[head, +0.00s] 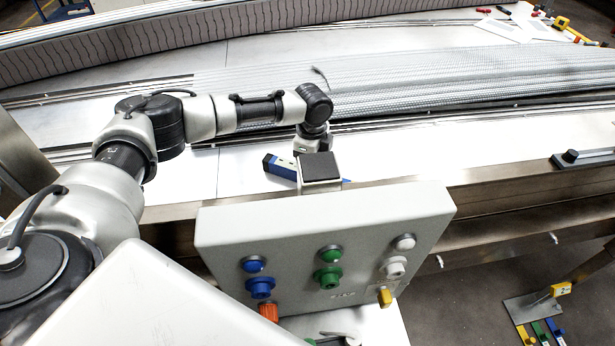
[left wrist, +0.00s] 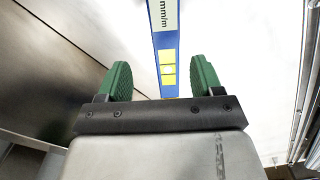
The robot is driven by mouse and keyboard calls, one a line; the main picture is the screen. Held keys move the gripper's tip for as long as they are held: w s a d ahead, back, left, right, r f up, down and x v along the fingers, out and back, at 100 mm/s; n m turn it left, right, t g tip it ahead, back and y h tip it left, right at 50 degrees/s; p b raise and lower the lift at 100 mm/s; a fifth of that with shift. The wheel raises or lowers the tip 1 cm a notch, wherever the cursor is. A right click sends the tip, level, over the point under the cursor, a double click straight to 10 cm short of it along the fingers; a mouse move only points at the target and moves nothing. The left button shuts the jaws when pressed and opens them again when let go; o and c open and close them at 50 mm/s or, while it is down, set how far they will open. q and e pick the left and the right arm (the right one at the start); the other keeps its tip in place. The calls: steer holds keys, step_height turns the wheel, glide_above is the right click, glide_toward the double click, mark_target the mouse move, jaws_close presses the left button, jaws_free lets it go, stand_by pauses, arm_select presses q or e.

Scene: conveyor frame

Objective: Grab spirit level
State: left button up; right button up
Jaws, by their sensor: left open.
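The blue spirit level (head: 281,167) lies on the white conveyor surface in the head view, partly hidden behind my left wrist and the control panel. In the left wrist view the spirit level (left wrist: 166,50) is blue with a yellow vial window and a pale lettered label. It points down between the two green finger pads of my left gripper (left wrist: 160,82). The left gripper is open, with a finger on each side of the level and a gap to both. In the head view the left fingers are hidden. My right gripper does not show.
A grey control panel (head: 325,232) with coloured buttons stands in front of the conveyor, close to my left wrist. A metal roller bed (head: 430,80) runs behind the white surface. Tools and papers (head: 515,25) lie at the far right. The white surface right of the level is clear.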

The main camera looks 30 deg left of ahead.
arm_select(q)
steer(key=shift+f, duration=0.5)
steer(key=shift+a+f, duration=0.15)
steer(key=shift+f, duration=0.15)
steer(key=f, duration=0.4)
steer(key=shift+w+a+f, duration=0.1)
steer(key=shift+w+f, duration=0.1)
steer(key=shift+w, duration=0.2)
steer(key=shift+f, duration=0.3)
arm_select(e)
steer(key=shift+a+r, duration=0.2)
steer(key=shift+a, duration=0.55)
arm_select(q)
steer(key=shift+c, duration=0.3)
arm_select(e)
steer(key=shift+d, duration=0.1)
arm_select(q)
steer(key=shift+c, duration=1.1)
steer(key=c, duration=0.9)
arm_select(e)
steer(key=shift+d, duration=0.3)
